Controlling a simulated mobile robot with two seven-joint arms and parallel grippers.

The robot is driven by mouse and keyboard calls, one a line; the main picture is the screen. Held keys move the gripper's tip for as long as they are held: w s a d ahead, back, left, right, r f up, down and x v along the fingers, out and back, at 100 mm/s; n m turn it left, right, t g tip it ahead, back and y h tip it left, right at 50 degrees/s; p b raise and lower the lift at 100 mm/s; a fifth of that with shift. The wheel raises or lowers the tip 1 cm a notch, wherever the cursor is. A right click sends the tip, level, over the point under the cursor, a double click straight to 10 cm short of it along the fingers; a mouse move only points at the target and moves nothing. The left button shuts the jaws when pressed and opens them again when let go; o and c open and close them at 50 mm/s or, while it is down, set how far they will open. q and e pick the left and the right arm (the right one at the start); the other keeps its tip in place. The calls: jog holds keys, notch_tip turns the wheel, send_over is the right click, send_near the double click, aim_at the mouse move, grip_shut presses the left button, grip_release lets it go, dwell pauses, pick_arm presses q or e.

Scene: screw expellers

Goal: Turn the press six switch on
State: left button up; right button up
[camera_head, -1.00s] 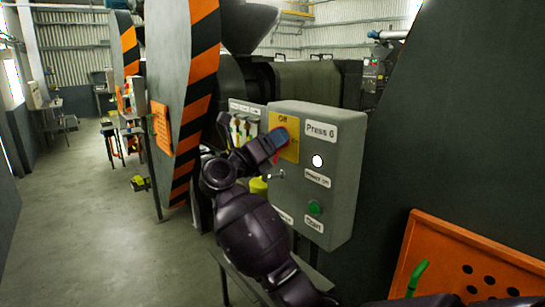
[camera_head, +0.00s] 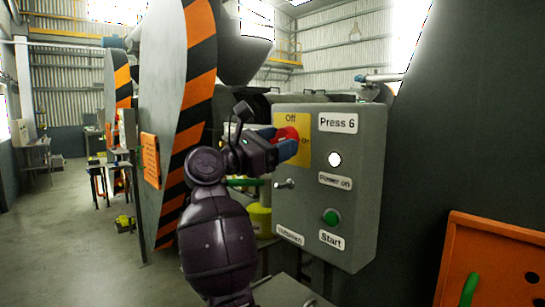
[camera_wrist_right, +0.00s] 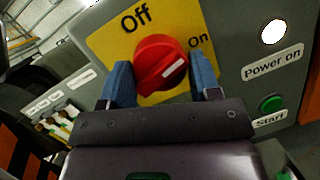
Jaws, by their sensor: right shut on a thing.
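The press six switch is a red rotary knob (camera_head: 289,132) on a yellow plate (camera_head: 304,151) marked Off and On, on the grey Press 6 box (camera_head: 350,205). My right gripper (camera_head: 281,146) is at the knob, its blue fingers on either side of it. The wrist view shows the red knob (camera_wrist_right: 158,62) between the two fingers of the right gripper (camera_wrist_right: 162,80), shut on it. The knob's white mark slants up and right, towards the word On. My left gripper is not in view.
The box also has a white Power on light (camera_head: 335,159), a green Start button (camera_head: 331,217) and a small metal toggle (camera_head: 284,184). An orange panel (camera_head: 497,262) stands at lower right. A striped machine guard (camera_head: 186,130) stands left of my arm. Floor is open at far left.

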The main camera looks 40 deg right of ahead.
jog(key=shift+w+f+m+b, duration=0.25)
jog(key=shift+m+b, duration=0.25)
jog(key=shift+m, duration=0.4)
jog(key=shift+s+r+m+g+y+b, duration=0.15)
jog(key=shift+m+g+y+b, duration=0.15)
jog(key=shift+m+g+b, duration=0.35)
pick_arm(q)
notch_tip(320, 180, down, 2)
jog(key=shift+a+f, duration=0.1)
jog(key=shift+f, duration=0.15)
pick_arm(e)
jog(key=shift+r+m, duration=0.1)
jog(key=shift+m, duration=0.25)
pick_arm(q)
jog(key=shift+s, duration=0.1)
pick_arm(e)
jog(key=shift+r, duration=0.15)
jog(key=o, duration=0.9)
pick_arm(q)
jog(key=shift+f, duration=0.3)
pick_arm(e)
jog(key=shift+v, duration=5.45)
